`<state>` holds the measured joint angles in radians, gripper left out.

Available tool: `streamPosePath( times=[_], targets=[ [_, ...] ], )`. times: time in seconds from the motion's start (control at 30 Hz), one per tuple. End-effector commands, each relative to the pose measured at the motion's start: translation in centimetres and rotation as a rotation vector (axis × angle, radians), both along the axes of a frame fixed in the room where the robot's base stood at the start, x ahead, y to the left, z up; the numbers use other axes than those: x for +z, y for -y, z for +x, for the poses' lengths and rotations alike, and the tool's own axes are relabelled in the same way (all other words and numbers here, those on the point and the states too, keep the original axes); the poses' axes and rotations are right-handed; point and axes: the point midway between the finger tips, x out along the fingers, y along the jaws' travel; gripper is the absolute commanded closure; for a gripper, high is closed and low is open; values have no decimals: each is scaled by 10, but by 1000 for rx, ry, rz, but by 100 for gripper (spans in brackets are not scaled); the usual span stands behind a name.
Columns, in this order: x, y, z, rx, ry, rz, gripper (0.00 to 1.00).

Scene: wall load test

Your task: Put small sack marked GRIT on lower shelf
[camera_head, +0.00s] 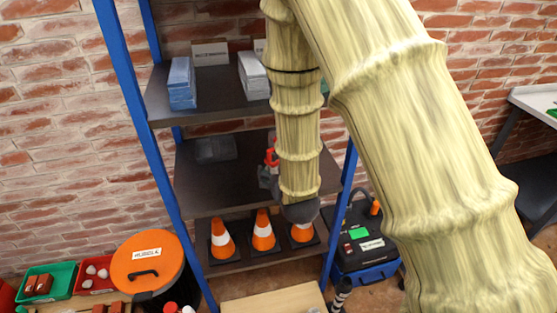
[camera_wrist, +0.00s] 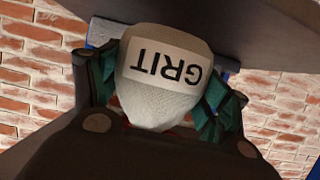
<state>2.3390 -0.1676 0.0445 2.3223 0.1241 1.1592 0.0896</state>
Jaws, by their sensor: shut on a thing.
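A small pale sack marked GRIT (camera_wrist: 160,95) fills the middle of the wrist view, its white label upside down. My gripper (camera_wrist: 163,88) is shut on it, with a green finger pad against each side. In the head view my gripper (camera_head: 268,176) is mostly hidden behind my arm, at the middle board of the shelf unit, and the sack cannot be made out. The shelf unit (camera_head: 190,187) has blue posts and dark boards. Whether the sack touches a board cannot be told.
Blue-grey boxes (camera_head: 182,84) stand on the upper board. A dark grey item (camera_head: 215,149) lies at the back left of the middle board, with bare room in front. Orange cones (camera_head: 263,232) fill the bottom board. A rubble bin (camera_head: 147,262) stands left, a black toolbox (camera_head: 362,240) right.

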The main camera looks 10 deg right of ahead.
Motion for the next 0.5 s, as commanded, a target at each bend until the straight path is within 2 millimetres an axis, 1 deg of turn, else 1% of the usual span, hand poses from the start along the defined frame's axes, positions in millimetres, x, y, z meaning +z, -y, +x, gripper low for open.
streamPosePath(
  times=[0.03, 0.3, 0.4, 0.5],
  targets=[
    [2, 5, 10, -2, 3, 0, 69],
    [-3, 25, 56, 1, 3, 0, 69],
    [-4, 32, 72, 0, 4, 0, 69],
    [-6, 37, 84, 2, 2, 0, 69]
  ],
)
